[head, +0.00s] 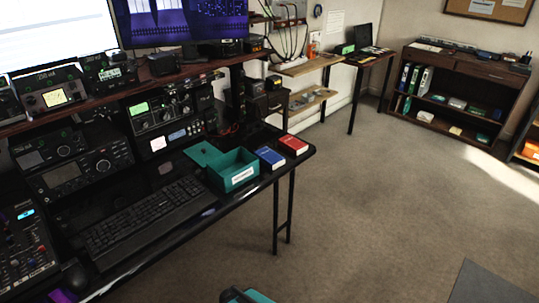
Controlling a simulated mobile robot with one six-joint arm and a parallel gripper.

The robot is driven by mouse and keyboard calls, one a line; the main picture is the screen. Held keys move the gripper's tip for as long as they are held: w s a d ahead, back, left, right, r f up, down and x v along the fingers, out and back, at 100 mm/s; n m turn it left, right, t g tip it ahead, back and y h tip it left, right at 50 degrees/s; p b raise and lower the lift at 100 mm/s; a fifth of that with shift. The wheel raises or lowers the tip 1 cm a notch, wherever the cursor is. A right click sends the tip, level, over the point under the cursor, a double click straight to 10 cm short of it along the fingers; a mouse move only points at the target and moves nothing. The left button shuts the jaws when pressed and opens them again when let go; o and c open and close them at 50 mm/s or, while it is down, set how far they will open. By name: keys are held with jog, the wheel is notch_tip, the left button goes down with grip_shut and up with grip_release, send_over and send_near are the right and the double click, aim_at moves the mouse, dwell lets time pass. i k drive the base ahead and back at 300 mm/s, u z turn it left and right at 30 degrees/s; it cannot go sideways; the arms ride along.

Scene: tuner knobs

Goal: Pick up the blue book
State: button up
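The blue book (270,157) lies flat near the right end of the black desk, with a pale edge showing. It sits between an open teal box (242,177) on its left and a red book (293,144) on its right. The blue book's top is uncovered, and nothing is seen holding it. My gripper is not in view.
A black keyboard (145,218) lies left of the teal box on the desk (178,234). Radio equipment (80,168) fills the desk's back. Open carpet (350,205) lies right of the desk. A brown bookshelf (455,94) stands at the far wall.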

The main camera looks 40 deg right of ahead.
aim_at(268, 157)
jog(key=z, duration=0.1)
jog(key=i, duration=0.5)
jog(key=z, duration=1.3)
jog(key=i, duration=0.6)
jog(key=u, duration=0.25)
